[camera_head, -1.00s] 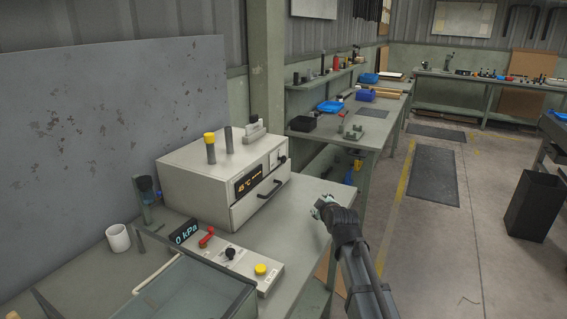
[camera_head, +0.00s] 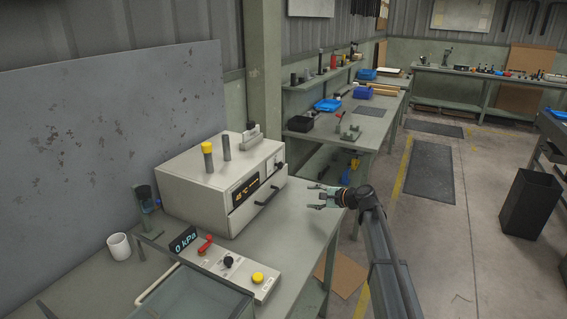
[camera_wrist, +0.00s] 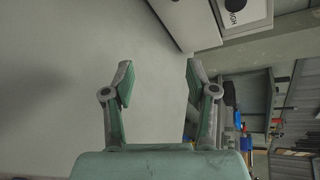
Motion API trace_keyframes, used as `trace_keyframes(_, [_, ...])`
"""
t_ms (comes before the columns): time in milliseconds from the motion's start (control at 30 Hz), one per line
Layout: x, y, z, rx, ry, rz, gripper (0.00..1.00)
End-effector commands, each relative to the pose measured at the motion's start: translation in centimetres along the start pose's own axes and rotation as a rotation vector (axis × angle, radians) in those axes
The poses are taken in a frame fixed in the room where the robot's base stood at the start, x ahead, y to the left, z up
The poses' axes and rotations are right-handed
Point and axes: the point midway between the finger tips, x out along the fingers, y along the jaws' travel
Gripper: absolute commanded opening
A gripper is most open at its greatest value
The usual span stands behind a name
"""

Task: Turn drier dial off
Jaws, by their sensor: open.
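The drier is a beige box (camera_head: 195,190) on the grey-green bench, with a lit orange temperature display (camera_head: 246,190) on its front. A small dark dial (camera_head: 281,165) sits on a pale panel at the right end of that front. In the wrist view, part of a dark dial (camera_wrist: 235,5) with a printed label shows at the top edge, cut off by the frame. My gripper (camera_head: 314,196) is open and empty to the right of the drier front, apart from it, fingers pointing left. In the wrist view, its two fingers (camera_wrist: 158,85) stand spread with nothing between them.
A control panel with a red lever (camera_head: 206,244) and yellow button (camera_head: 258,278) lies in front of the drier. Yellow-topped and dark cylinders (camera_head: 208,157) stand on the drier. A white mug (camera_head: 119,246) stands at left. Bare bench top lies right of the panel.

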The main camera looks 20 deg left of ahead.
Motion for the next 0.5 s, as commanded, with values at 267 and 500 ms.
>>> trace_keyframes(267, [-2.0,-5.5,-1.3,0.755,-0.302,-0.044,0.57])
trace_keyframes(500, [-3.3,-7.3,-1.6,1.020,-0.435,-0.024,0.57])
